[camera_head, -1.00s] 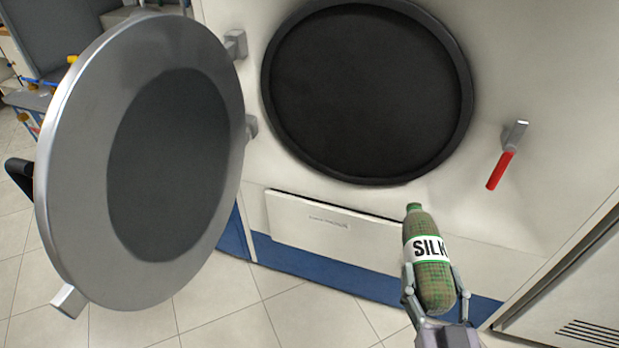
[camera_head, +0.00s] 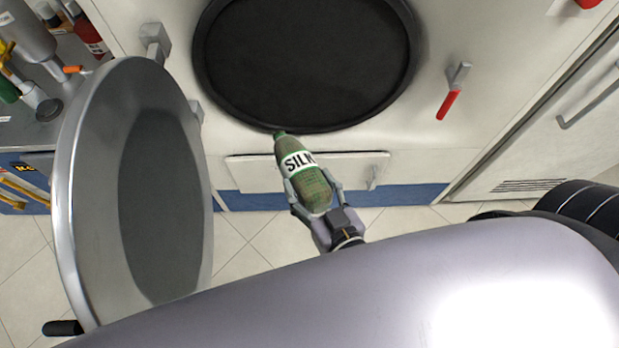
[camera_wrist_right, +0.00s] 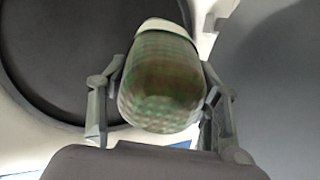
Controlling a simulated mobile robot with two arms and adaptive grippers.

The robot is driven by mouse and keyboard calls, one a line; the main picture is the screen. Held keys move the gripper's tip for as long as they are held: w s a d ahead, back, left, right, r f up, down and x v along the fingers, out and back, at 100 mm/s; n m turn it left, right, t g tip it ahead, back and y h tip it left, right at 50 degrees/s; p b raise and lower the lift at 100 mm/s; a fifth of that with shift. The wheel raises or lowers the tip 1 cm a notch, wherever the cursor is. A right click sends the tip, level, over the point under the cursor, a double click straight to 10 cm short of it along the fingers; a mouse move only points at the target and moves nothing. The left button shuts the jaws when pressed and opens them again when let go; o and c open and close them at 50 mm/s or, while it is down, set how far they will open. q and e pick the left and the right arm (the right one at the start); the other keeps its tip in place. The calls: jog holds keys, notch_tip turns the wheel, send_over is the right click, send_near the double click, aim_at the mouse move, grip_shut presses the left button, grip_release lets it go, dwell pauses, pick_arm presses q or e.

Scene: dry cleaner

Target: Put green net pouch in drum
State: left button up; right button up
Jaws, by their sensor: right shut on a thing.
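The green net pouch (camera_head: 315,187) has a white band reading "SILK" and a narrow green tip. My right gripper (camera_head: 314,192) is shut on its lower part, fingers on both sides. The pouch's tip points up and left, at the lower rim of the drum (camera_head: 305,60) in the head view; I cannot tell if it touches. The drum is a dark round opening with a black rim, and its inside looks empty. In the right wrist view the pouch (camera_wrist_right: 160,95) sits between the fingers, with the drum (camera_wrist_right: 65,50) behind it. My left gripper is not in view.
The round grey door (camera_head: 160,205) stands open left of the drum. A red-handled latch (camera_head: 450,102) sticks out right of it. A flap panel (camera_head: 345,165) is below the drum. Bottles and tools lie on a metal counter (camera_head: 30,128) at far left.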

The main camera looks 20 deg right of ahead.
pick_arm(q)
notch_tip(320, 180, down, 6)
jog(key=b, duration=0.6)
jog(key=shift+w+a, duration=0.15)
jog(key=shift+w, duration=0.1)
pick_arm(e)
jog(key=w+d+f, duration=0.1)
jog(key=w+d, duration=0.2)
jog(key=w, duration=1)
jog(key=w+d+f, duration=0.1)
jog(key=w+d, duration=0.3)
jog(key=w, duration=0.9)
jog(key=w+d+f, duration=0.1)
jog(key=w+d, duration=0.3)
jog(key=w, duration=0.9)
jog(key=shift+w+d+f, duration=0.2)
jog(key=shift+d+f, duration=0.05)
jog(key=shift+f, duration=0.1)
jog(key=o, duration=1.5)
jog(key=shift+s, duration=0.1)
jog(key=shift+s+f, duration=0.1)
jog(key=shift+f, duration=0.05)
